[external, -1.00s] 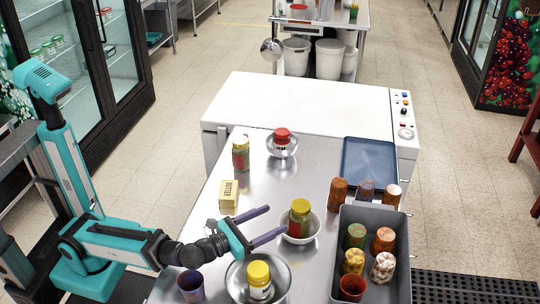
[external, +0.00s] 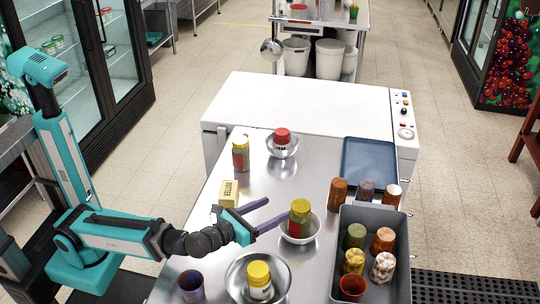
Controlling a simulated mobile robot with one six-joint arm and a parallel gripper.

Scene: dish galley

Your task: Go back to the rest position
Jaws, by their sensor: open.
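My gripper (external: 262,215) is open and empty above the steel table (external: 312,178), its two purple fingers pointing right. A yellow-lidded jar (external: 299,218) stands in a white bowl (external: 313,236) just right of the fingertips, with a gap that I cannot judge exactly. My arm (external: 125,233) reaches in from the left, bent low over the table's left edge.
A butter box (external: 229,192) lies just behind my gripper. A metal bowl (external: 237,287) with a yellow-lidded jar (external: 259,281) and a dark cup (external: 191,285) stand in front. A grey bin (external: 375,222) with several cups is right; a blue tray (external: 368,160) lies behind it.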

